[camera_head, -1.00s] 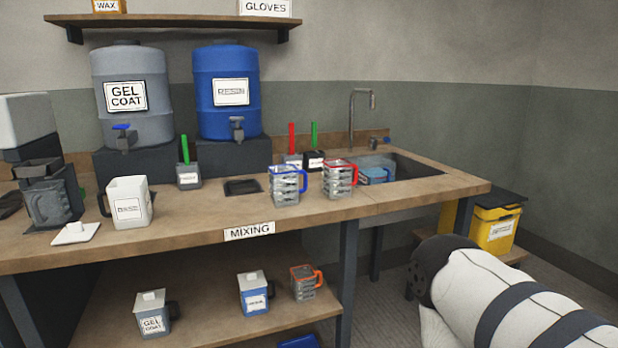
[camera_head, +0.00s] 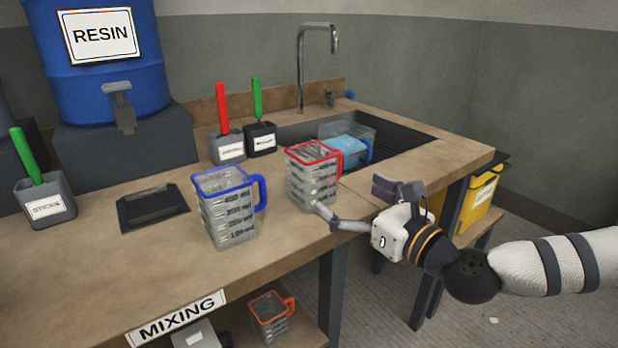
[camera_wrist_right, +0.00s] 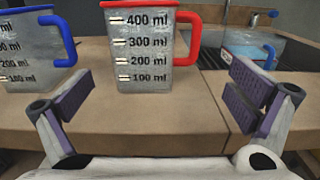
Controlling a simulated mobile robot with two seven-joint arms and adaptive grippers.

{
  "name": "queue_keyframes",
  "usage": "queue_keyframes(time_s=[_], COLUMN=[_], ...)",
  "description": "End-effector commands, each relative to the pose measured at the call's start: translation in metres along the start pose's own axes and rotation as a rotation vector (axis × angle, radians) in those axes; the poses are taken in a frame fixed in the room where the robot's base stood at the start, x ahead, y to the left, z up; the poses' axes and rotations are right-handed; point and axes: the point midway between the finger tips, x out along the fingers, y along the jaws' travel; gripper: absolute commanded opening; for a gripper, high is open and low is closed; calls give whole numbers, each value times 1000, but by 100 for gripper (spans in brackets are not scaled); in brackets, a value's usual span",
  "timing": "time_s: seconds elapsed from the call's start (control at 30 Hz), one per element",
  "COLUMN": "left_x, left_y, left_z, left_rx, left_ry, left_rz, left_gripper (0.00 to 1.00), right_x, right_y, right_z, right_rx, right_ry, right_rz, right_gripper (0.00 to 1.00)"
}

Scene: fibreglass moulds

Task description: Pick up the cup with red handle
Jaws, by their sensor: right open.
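The cup with the red handle (camera_head: 312,175) is a clear measuring cup with a red rim. It stands upright on the bench near its front edge, left of the sink. In the right wrist view the cup (camera_wrist_right: 140,50) stands ahead, between the fingers' directions, its red handle to the right. My right gripper (camera_head: 357,206) is open and empty at the bench's front edge, just in front of the cup. Both purple-padded fingers show in the right wrist view (camera_wrist_right: 158,105), apart from the cup. My left gripper is not in view.
A blue-handled cup (camera_head: 228,208) stands left of the red one. The sink (camera_head: 410,140) behind holds a light-blue-filled container (camera_head: 352,148). Two stick holders (camera_head: 228,148) stand behind the cups. An orange-handled cup (camera_head: 270,316) is on the lower shelf. The bench (camera_head: 110,265) is clear at front left.

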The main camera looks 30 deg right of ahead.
Motion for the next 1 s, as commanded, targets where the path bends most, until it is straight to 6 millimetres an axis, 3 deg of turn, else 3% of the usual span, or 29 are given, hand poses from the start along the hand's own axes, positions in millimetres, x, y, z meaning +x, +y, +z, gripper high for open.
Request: queue_keyframes(time_s=[0.1, 0.27, 0.43, 0.53, 0.73, 0.77, 0.9, 1.0], left_x=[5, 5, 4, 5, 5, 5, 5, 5], left_y=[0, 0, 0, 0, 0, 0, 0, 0], left_z=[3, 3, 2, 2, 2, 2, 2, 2], left_rx=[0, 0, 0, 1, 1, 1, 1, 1], left_ry=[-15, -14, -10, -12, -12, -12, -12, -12], left_rz=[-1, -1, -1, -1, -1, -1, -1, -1], left_gripper=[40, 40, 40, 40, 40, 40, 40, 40], right_x=[26, 46, 79, 89, 90, 90, 90, 90], right_y=[1, 1, 2, 2, 2, 2, 2, 2], right_z=[-4, -1, 0, 0, 0, 0, 0, 0], right_rx=[-4, -4, -4, -3, -1, -1, -2, -2], right_ry=[7, 4, 5, 6, 6, 6, 6, 6], right_rz=[3, 2, 2, 1, 0, 0, 0, 0], right_gripper=[100, 100, 100, 100, 100, 98, 66, 63])
